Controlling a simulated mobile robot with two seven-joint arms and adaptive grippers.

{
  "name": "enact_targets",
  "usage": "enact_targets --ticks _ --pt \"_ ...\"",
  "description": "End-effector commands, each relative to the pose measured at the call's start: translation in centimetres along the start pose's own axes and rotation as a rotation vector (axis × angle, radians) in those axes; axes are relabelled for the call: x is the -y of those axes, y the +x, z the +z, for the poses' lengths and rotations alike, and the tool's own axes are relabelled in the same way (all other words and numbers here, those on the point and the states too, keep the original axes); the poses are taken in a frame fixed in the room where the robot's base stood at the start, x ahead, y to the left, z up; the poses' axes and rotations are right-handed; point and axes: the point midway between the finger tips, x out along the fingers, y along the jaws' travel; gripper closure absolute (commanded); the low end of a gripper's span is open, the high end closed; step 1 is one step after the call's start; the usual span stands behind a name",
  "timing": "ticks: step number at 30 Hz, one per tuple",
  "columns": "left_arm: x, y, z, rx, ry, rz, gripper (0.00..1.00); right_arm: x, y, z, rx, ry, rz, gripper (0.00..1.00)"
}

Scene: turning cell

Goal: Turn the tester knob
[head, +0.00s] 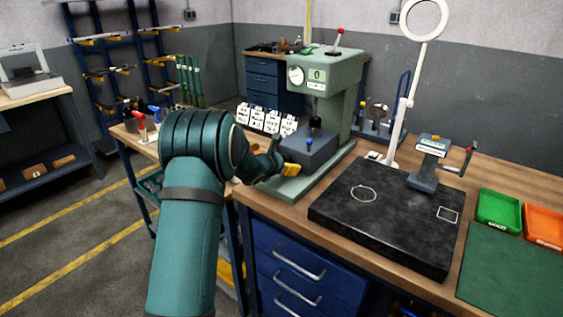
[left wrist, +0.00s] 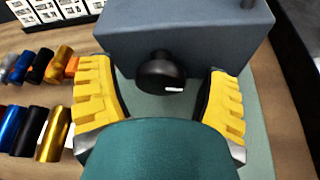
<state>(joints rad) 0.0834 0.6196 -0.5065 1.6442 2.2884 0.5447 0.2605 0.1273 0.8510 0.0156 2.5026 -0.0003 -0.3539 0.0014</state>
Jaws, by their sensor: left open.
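The tester (head: 338,100) is a pale green machine with a dial, a small display and a red-tipped lever, standing on the wooden bench. Its grey-blue block (head: 310,150) sits on the base and also fills the top of the left wrist view (left wrist: 190,32). The round black tester knob (left wrist: 160,74) sticks out of the block's face, with a white mark at its lower right. In the head view my gripper hides the knob. My left gripper (head: 289,169) is open, its yellow fingers on either side of the knob, apart from it (left wrist: 160,102). My right gripper is not in view.
Several coloured cylinders (left wrist: 40,120) lie on the bench left of the gripper. White cards (head: 266,119) stand behind it. A black plate (head: 385,215) with a small stand (head: 428,165) and a ring lamp post (head: 408,100) are to the right, near green (head: 498,210) and orange (head: 543,227) trays.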

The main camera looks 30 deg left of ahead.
Motion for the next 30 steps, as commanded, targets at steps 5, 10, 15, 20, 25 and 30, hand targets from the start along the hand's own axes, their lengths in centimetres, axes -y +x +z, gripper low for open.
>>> enact_targets --ticks 5,10,15,20,25,30 --pt "-0.1 -1.5 0.1 0.000 -0.001 0.001 0.23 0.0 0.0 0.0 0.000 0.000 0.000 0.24" --pt "-0.1 -4.7 0.1 0.001 -0.003 0.002 0.23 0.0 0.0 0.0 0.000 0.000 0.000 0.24" --pt "-0.1 -8.1 0.1 0.003 -0.002 0.001 0.23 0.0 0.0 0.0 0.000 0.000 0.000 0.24" --pt "-0.1 -10.4 0.1 0.002 -0.002 0.002 0.23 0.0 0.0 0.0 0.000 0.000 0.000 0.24" --pt "0.0 -11.7 0.0 0.000 0.000 0.001 0.23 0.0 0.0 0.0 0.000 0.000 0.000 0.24" --pt "0.0 -12.0 0.0 0.000 0.001 0.000 0.23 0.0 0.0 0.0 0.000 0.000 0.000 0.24"
